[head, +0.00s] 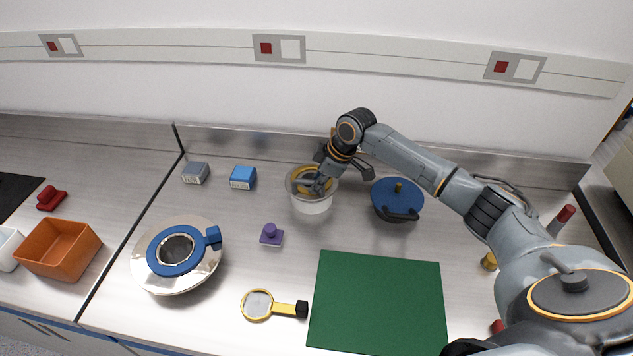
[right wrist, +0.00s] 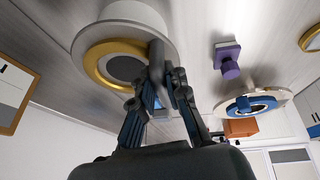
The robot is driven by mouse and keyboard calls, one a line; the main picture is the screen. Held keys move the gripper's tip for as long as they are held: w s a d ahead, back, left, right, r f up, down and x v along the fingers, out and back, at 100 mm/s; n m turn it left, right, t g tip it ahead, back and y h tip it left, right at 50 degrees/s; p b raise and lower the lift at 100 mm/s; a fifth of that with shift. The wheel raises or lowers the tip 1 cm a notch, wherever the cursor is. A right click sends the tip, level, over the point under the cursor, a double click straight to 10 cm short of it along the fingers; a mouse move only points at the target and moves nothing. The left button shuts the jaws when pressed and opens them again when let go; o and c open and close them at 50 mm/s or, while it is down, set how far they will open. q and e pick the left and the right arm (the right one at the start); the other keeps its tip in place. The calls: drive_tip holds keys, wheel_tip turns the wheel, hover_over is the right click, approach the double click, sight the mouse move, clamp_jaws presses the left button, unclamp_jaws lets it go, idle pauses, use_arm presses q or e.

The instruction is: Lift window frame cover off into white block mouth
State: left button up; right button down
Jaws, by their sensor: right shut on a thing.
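The window frame cover looks like a gold ring (head: 302,174) with a grey handle and a dark round middle. It lies at the mouth of the round white block (head: 312,205), at the back middle of the worktop. My right gripper (head: 323,181) reaches down over it, shut on the grey handle. In the right wrist view, the fingers (right wrist: 160,85) pinch the handle at the side of the gold ring (right wrist: 98,72), and the white block (right wrist: 125,12) is around and behind it. I cannot tell whether the ring rests in the mouth or hangs just above. My left gripper is not in view.
A blue-lidded pot (head: 397,195) stands close right of the block. A purple knob piece (head: 271,236) and a silver disc (head: 150,272) with a blue ring (head: 158,263) are to the left. A green mat (head: 378,305) and a yellow magnifier (head: 257,305) lie in front.

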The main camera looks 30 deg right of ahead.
drive_tip(key=shift+f, duration=0.2)
drive_tip(key=shift+f+b, duration=0.5)
drive_tip(key=shift+f, duration=0.25)
drive_tip(key=shift+f, duration=0.1)
drive_tip(key=c, duration=1.3)
unclamp_jaws()
drive_tip(key=shift+s+f, duration=0.1)
drive_tip(key=shift+d+r, duration=0.1)
drive_tip(key=shift+r, duration=0.3)
drive_tip(key=v, duration=1.1)
drive_tip(key=shift+s+r, duration=0.1)
drive_tip(key=shift+r, duration=0.1)
